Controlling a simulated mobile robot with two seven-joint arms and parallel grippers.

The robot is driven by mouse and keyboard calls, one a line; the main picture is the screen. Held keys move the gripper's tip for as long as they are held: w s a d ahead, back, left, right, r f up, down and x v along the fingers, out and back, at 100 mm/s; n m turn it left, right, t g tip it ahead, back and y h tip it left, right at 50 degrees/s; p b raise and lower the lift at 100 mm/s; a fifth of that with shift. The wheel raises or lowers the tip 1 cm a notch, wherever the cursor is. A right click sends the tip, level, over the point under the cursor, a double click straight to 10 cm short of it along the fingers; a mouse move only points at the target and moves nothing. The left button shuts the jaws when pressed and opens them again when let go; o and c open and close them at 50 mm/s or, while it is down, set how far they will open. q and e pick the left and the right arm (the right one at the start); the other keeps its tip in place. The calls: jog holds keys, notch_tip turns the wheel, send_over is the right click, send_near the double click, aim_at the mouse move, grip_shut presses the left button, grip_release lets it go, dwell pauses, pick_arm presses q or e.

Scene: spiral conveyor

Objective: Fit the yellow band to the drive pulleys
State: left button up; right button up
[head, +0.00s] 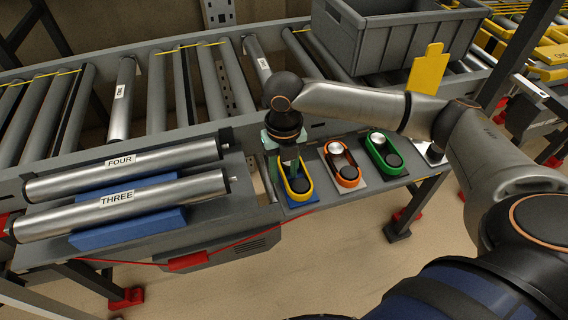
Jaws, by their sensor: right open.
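A yellow band (308,194) lies as an oval loop on a small blue plate on the grey shelf below the conveyor. A black round pulley (300,185) sits inside its near end. The far end of the loop is partly hidden by my right gripper (285,170). That gripper points down over the yellow band, with its fingers open. Whether the fingers touch the band cannot be told. My left gripper is not in view.
An orange band (329,161) and a green band (371,150) loop round silver and black discs to the right. Rollers labelled FOUR (160,156) and THREE (160,191) lie on blue supports at left. A grey bin (385,40) stands behind. A red cord (232,246) runs below the shelf.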

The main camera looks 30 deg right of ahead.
grip_shut()
dwell(0.3)
dwell(2.0)
